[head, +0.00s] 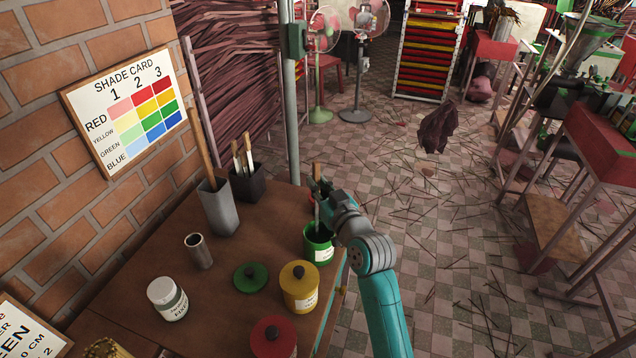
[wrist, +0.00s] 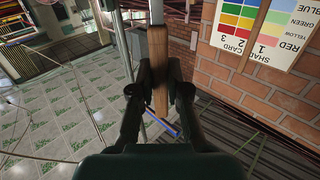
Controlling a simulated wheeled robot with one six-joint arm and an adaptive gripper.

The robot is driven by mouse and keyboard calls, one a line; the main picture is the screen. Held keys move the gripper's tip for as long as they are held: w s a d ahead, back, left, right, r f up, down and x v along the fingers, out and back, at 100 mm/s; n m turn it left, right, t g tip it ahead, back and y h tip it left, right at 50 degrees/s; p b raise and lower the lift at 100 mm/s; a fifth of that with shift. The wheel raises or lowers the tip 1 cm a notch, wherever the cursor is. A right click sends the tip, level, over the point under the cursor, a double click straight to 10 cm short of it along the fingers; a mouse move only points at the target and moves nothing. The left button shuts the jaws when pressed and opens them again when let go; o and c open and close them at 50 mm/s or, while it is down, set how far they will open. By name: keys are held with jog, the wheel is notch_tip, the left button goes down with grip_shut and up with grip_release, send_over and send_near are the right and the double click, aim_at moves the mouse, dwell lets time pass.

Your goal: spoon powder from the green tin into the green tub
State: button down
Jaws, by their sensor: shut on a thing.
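The green tin (head: 318,251) stands open near the right edge of the table, with a white label on its front. Its green lid (head: 250,277) with a dark knob lies on the table to the left. My gripper (head: 321,192) is above the tin, shut on the wooden handle of a spoon (head: 316,172). The handle points up and the metal part goes down to the tin's mouth; the bowl is hidden. In the wrist view, the fingers close on the spoon's handle (wrist: 158,70). I cannot make out a separate green tub.
A yellow tin (head: 299,291) and a red tin (head: 273,341), both lidded, stand in front. A white jar (head: 167,299), a metal cup (head: 199,251), a tall grey holder (head: 219,209) and a dark holder (head: 248,184) stand to the left. A shade card (head: 125,110) hangs on the brick wall.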

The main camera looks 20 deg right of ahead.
jog(key=shift+r, duration=0.1)
dwell(0.5)
notch_tip(320, 180, up, 15)
dwell(1.3)
dwell(0.7)
